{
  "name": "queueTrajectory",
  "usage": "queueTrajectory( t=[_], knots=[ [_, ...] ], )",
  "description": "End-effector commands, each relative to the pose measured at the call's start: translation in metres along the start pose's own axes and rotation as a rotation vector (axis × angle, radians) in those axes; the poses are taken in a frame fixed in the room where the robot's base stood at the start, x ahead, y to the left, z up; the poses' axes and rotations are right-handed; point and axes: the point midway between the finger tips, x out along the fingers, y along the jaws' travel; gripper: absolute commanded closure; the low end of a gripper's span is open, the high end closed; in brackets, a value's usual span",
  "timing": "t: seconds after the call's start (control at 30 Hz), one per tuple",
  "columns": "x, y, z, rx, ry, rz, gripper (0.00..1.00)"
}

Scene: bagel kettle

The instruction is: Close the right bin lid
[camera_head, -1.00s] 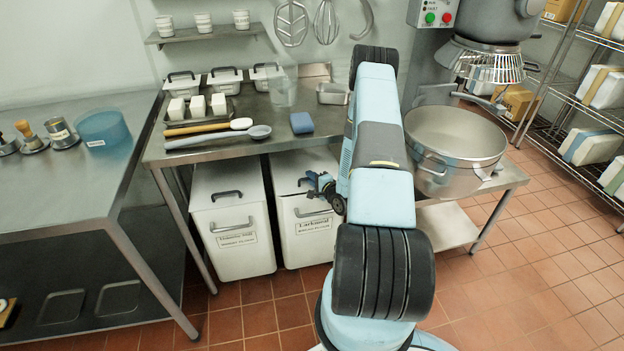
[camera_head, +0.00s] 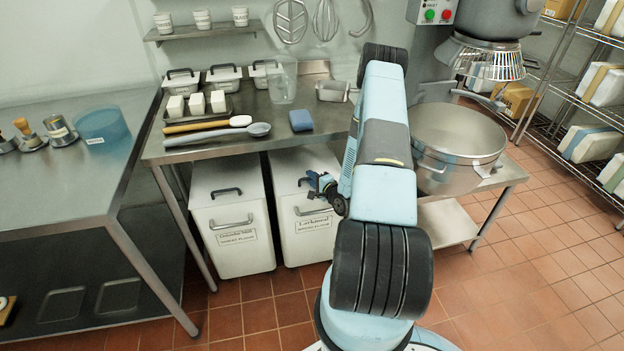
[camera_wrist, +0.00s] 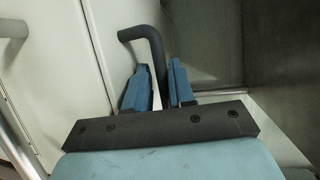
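The right bin (camera_head: 306,232) is a white box under the steel table, with a grey front handle and a lettered label. Its white lid (camera_head: 300,165) has a dark handle; from the head camera I cannot tell whether the lid sits fully down. My gripper (camera_head: 318,184) is at the lid's handle, largely hidden behind my arm's own links. In the wrist view, the gripper's blue fingers (camera_wrist: 162,80) stand close on either side of the dark bent handle (camera_wrist: 147,36), which fills the narrow gap between them. The handle's lower end is hidden by the gripper.
The left bin (camera_head: 234,235) stands right beside it, its lid looking flat. The steel table (camera_head: 275,135) overhangs both bins, and its front edge is close above my gripper. A large steel bowl (camera_head: 440,165) stands to the right. The tiled floor in front is open.

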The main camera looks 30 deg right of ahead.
Motion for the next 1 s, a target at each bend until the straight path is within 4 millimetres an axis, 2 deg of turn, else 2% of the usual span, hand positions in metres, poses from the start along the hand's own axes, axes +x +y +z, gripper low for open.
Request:
queueTrajectory(
  t=[0.17, 0.33, 0.8, 1.0],
  knots=[
    [-0.001, -0.001, 0.000, 0.000, 0.000, -0.002, 0.77],
    [-0.014, -0.001, -0.001, 0.001, 0.003, -0.002, 0.77],
    [-0.102, 0.001, -0.001, 0.002, 0.002, 0.000, 0.77],
    [-0.128, 0.001, -0.001, 0.001, 0.001, 0.000, 0.77]
  ],
)
